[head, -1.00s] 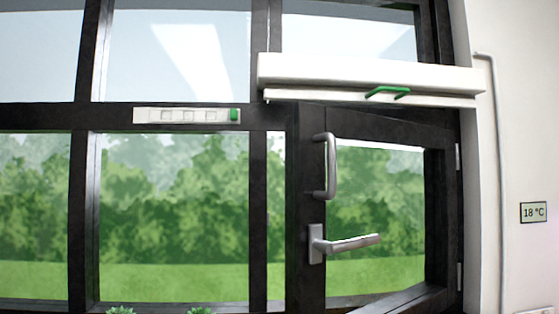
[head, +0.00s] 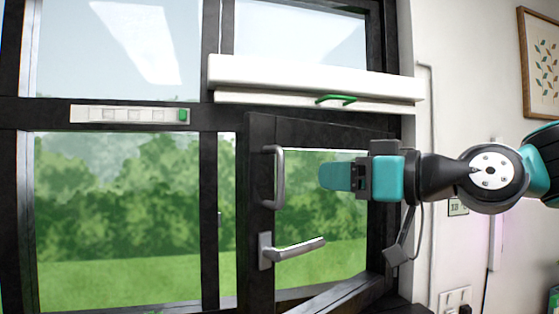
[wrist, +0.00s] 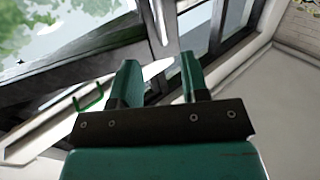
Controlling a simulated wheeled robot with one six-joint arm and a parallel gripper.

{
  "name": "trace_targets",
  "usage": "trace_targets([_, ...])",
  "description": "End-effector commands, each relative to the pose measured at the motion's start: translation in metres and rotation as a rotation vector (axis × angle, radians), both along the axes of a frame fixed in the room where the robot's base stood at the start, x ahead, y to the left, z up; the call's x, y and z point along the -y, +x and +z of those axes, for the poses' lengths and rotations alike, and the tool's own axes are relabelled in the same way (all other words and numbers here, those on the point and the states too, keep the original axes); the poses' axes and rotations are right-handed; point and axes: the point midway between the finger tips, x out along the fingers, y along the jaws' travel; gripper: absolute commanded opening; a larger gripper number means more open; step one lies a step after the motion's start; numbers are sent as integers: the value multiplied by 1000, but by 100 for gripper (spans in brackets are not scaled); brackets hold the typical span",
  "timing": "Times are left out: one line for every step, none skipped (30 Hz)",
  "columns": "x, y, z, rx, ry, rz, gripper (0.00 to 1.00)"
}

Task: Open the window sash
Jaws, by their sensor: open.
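The dark-framed window sash (head: 258,200) stands ajar in the head view, hinged at its right side, with its left edge swung into the room. A grey vertical pull handle (head: 278,178) is on its left stile. Below it, a lever handle (head: 295,250) points right, slightly upward. My gripper (head: 328,177) points left in front of the sash's glass, right of the pull handle and apart from it in the picture. In the wrist view my gripper (wrist: 160,75) is open, with nothing between its fingers. The sash handles cannot be made out there.
A white blind housing (head: 310,78) with a green pull (head: 336,99) juts out above the sash; the green pull (wrist: 89,98) also shows in the wrist view. A white vent strip (head: 130,114) is on the left frame. A wall and picture (head: 540,62) are at right.

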Motion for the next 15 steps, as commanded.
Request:
trace_targets([-12, 7, 6, -6, 1, 8, 42])
trace_targets([-17, 12, 6, -6, 1, 7, 42])
trace_targets([-25, 17, 5, -6, 0, 8, 42])
trace_targets([-30, 21, 6, -5, 0, 7, 42])
trace_targets([-35, 26, 6, -6, 0, 6, 42])
trace_targets([-43, 31, 5, -6, -1, 6, 42])
trace_targets([-48, 35, 5, -5, -1, 6, 42])
trace_targets([-53, 39, 5, -5, -1, 5, 42])
trace_targets([-59, 44, 5, -5, -1, 4, 42])
trace_targets([-63, 48, 4, -5, -2, 4, 42])
trace_targets([-67, 51, 4, -5, -1, 4, 42])
trace_targets([-72, 55, 4, -4, -2, 3, 42])
trace_targets([-75, 58, 4, -3, -1, 2, 42])
trace_targets([-78, 60, 3, -5, -1, 2, 42])
trace_targets([-81, 63, 3, -3, -1, 2, 42])
